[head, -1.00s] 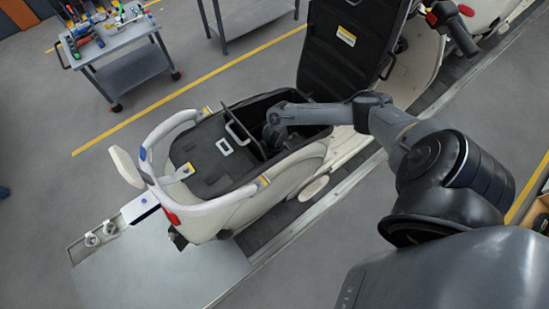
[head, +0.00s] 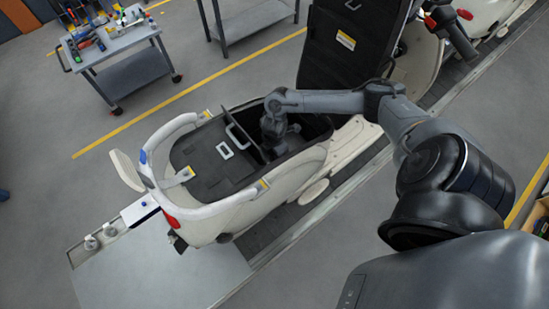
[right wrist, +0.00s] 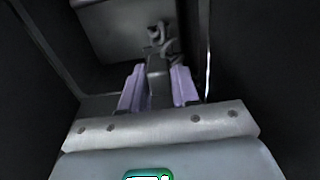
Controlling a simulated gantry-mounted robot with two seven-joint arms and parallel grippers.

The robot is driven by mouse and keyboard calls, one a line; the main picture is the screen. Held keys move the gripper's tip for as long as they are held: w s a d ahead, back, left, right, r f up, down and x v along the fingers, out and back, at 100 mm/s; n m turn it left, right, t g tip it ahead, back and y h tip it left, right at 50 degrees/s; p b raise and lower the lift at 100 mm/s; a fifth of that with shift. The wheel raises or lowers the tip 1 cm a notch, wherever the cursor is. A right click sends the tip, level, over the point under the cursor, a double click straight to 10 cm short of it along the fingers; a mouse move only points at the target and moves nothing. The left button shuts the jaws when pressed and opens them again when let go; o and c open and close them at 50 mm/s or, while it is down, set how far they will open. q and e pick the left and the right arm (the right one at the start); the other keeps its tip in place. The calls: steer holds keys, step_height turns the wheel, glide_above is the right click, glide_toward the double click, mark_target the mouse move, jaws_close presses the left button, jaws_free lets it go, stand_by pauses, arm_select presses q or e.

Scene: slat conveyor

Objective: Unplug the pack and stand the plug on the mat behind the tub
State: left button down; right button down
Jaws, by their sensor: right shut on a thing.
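The cream scooter's open tub (head: 318,125) is in the middle of the head view. My right gripper (right wrist: 157,88) reaches down into the tub's right part, beside the pack. In the right wrist view its two purple fingers are shut on a small grey plug (right wrist: 157,70). A curled grey part (right wrist: 158,36) shows just beyond the plug. I cannot tell whether the plug is still seated. In the head view the fingertips are hidden inside the tub. My left gripper is out of view.
The raised black lid (head: 345,65) stands right of the tub. A tool cart (head: 120,55) stands at upper left, with open floor between.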

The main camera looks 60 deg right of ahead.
step_height(320, 180, up, 2)
steer(key=shift+r, duration=0.1)
steer(key=shift+r+p, duration=0.45)
steer(key=shift+r, duration=0.05)
steer(key=shift+r+p, duration=0.95)
steer(key=shift+p, duration=0.05)
steer(key=shift+r+p, duration=1.65)
steer(key=shift+r, duration=0.05)
steer(key=shift+r, duration=0.35)
steer(key=shift+r, duration=0.1)
steer(key=shift+r+p, duration=0.5)
steer(key=shift+r, duration=0.5)
steer(key=shift+r, duration=0.1)
